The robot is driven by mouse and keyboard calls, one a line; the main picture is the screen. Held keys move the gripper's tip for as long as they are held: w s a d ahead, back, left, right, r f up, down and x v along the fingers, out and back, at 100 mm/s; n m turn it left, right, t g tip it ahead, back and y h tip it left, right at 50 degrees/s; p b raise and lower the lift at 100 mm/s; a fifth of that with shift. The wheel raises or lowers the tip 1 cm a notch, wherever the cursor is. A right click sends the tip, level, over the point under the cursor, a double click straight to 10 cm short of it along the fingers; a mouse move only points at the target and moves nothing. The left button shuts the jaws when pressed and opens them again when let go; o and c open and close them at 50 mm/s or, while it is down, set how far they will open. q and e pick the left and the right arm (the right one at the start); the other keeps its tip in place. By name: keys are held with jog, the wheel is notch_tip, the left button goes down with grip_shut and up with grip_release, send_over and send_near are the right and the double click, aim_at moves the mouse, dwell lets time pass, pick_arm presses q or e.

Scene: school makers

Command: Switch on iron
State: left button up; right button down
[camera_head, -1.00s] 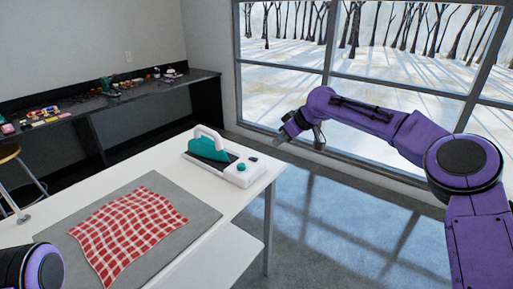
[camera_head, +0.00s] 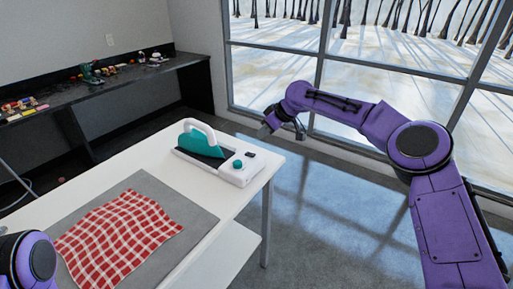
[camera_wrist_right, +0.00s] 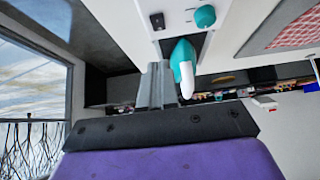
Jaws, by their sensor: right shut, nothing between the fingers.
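The iron (camera_head: 203,143) is teal with a white handle and rests on its white base (camera_head: 240,176) near the far right corner of the table. The base has a teal knob (camera_head: 238,165) and a small black switch (camera_head: 250,154). In the right wrist view, the iron (camera_wrist_right: 183,56), the knob (camera_wrist_right: 205,16) and the black switch (camera_wrist_right: 157,20) show beyond the fingers. My right gripper (camera_head: 270,126) is shut and empty, apart from the iron, out past the table's far right corner. It also shows in the right wrist view (camera_wrist_right: 156,84). Only part of my left arm shows, lower left; its gripper is out of view.
A red checked cloth (camera_head: 120,235) lies on a grey mat (camera_head: 200,218) on the white table (camera_head: 256,196). A dark counter (camera_head: 100,90) with several small items runs along the back wall. Large windows (camera_head: 400,80) stand behind my right arm. The floor right of the table is clear.

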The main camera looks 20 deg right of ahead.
jog(key=p, duration=0.1)
send_over(251, 153)
jog(key=s+d, duration=0.1)
jog(key=s, duration=0.1)
notch_tip(251, 153, down, 4)
jog(key=shift+f, duration=0.1)
jog(key=f, duration=0.1)
jog(key=f+p, duration=0.1)
jog(key=f, duration=0.1)
jog(key=shift+s+d+f, duration=0.2)
jog(key=shift+d+f, duration=0.1)
jog(key=shift+f, duration=0.1)
pick_arm(q)
notch_tip(251, 153, up, 3)
jog(key=shift+s, duration=0.1)
pick_arm(e)
jog(key=shift+f, duration=0.1)
